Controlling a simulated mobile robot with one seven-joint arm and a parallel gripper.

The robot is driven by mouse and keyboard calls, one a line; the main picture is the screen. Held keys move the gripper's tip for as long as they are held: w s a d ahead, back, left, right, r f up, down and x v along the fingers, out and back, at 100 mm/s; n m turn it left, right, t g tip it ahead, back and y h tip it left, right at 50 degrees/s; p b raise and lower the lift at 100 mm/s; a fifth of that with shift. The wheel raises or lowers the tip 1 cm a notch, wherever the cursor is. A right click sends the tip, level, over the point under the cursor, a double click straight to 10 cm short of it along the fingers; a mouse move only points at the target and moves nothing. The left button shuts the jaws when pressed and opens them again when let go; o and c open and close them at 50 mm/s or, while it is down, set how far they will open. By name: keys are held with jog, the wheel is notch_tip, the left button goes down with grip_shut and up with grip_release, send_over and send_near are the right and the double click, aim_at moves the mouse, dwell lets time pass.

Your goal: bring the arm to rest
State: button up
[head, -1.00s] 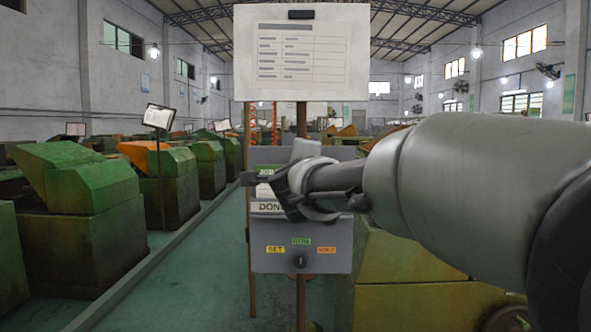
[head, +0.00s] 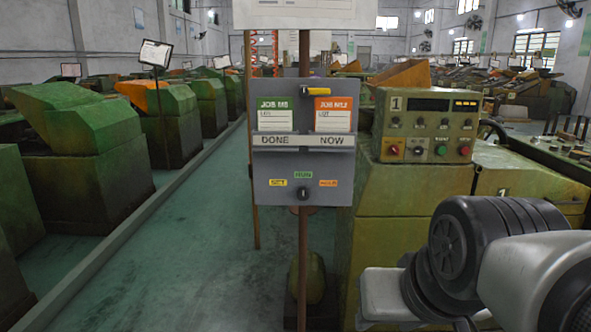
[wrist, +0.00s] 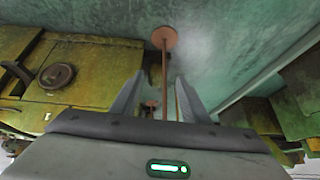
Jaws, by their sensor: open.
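My arm (head: 535,275) is folded low at the right of the head view, in front of the green-yellow machine. My gripper (wrist: 160,76) shows in the wrist view with its two fingers spread apart and nothing between them touching. A brown pole with a round foot shows beyond the fingers, over the green floor. The gripper's fingers cannot be made out in the head view.
A grey panel (head: 303,196) with two job cards, a "DONE / NOW" strip and a knob hangs on a brown post (head: 303,255). Right of it stands the machine with a control box (head: 426,150). A clear green aisle (head: 190,255) runs on the left.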

notch_tip(320, 180, up, 23)
jog(key=s+d+p, duration=0.1)
jog(key=s+p, duration=0.1)
jog(key=p, duration=2.2)
jog(key=shift+d+g, duration=0.15)
jog(key=shift+g, duration=0.25)
jog(key=shift+f, duration=0.1)
